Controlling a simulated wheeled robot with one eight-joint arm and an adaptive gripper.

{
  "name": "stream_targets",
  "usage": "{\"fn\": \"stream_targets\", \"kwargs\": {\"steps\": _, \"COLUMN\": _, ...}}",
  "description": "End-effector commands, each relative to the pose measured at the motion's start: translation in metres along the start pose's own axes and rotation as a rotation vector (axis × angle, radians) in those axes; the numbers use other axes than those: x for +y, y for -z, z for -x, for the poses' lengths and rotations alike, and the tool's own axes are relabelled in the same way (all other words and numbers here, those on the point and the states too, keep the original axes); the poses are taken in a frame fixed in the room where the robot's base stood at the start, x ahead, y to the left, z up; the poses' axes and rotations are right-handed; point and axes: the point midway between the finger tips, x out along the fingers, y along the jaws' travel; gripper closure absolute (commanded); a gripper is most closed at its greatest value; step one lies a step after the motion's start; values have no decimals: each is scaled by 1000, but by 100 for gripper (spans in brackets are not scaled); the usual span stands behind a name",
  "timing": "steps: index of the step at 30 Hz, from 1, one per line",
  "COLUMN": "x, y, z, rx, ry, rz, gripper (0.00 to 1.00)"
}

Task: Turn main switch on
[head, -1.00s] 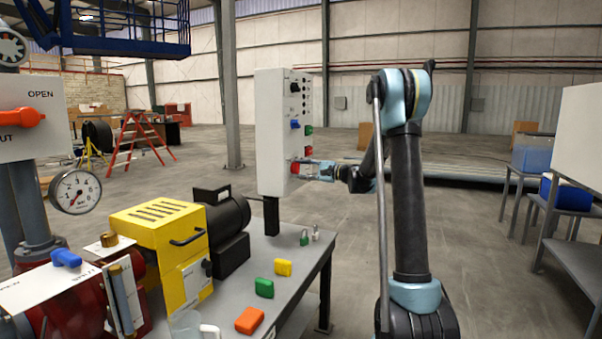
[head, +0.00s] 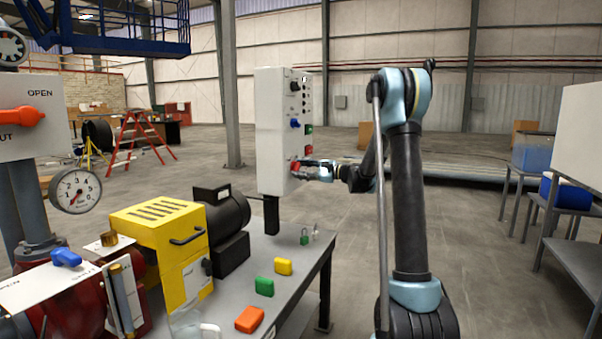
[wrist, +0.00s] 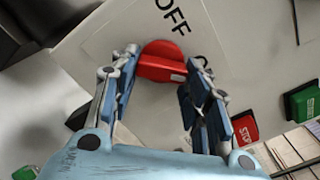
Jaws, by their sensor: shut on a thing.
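The main switch is a red knob (wrist: 160,62) on a pale plate, with the word OFF (wrist: 172,14) beside it in the wrist view. In the head view the red switch (head: 295,165) is low on the side face of the white control cabinet (head: 270,130). My gripper (wrist: 163,66) has one finger at each end of the knob and is shut on it. In the head view my gripper (head: 302,169) reaches the cabinet from the right and partly hides the switch.
A red STOP button (wrist: 244,129) and a green button (wrist: 302,103) sit close to my right finger. The cabinet stands at the end of a grey table (head: 290,250) with a yellow machine (head: 160,225) and small coloured blocks.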

Motion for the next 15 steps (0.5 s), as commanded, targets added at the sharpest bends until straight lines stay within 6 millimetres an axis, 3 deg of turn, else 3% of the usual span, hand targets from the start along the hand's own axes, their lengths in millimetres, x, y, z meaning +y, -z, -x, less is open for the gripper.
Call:
{"fn": "stream_targets", "kwargs": {"steps": 5, "x": 0, "y": 2, "z": 1, "rx": 4, "ry": 0, "rz": 1, "gripper": 81}}
{"fn": "stream_targets", "kwargs": {"steps": 6, "x": 0, "y": 2, "z": 1, "rx": 4, "ry": 0, "rz": 2, "gripper": 50}}
{"fn": "stream_targets", "kwargs": {"steps": 8, "x": 0, "y": 1, "z": 1, "rx": 3, "ry": 0, "rz": 2, "gripper": 37}}
{"fn": "stream_targets", "kwargs": {"steps": 15, "x": 0, "y": 0, "z": 0, "rx": 1, "ry": 0, "rz": 2, "gripper": 37}}
